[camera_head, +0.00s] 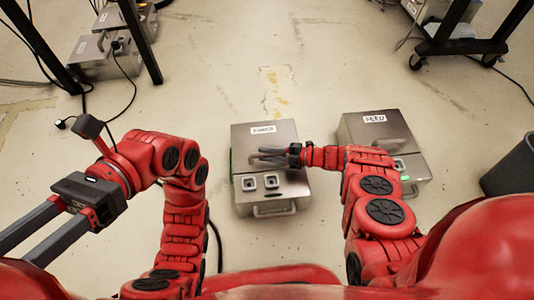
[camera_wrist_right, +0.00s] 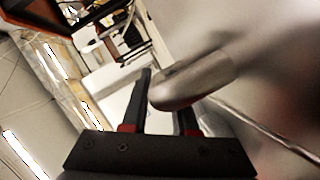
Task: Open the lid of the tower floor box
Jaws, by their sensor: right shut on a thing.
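The tower floor box (camera_head: 238,205) is a grey metal box on the floor near the middle of the head view. Its labelled lid (camera_head: 283,136) looks closed and flat. A panel with two sockets and a pull handle (camera_head: 273,211) face the near side. My right gripper (camera_head: 262,157) reaches across the lid from the right and is shut on the lid handle, largely hidden in the head view. In the right wrist view the rounded metal handle (camera_wrist_right: 195,80) passes between the fingers (camera_wrist_right: 165,100). My left gripper (camera_head: 14,250) is open and empty at lower left, away from the box.
A similar box labelled FEED (camera_head: 383,130) stands just right, partly behind my right arm. A dark bin (camera_head: 512,165) is at the right edge. More metal boxes (camera_head: 90,60), cables and a black frame are at upper left. A wheeled stand (camera_head: 460,45) is at upper right. The floor between is clear.

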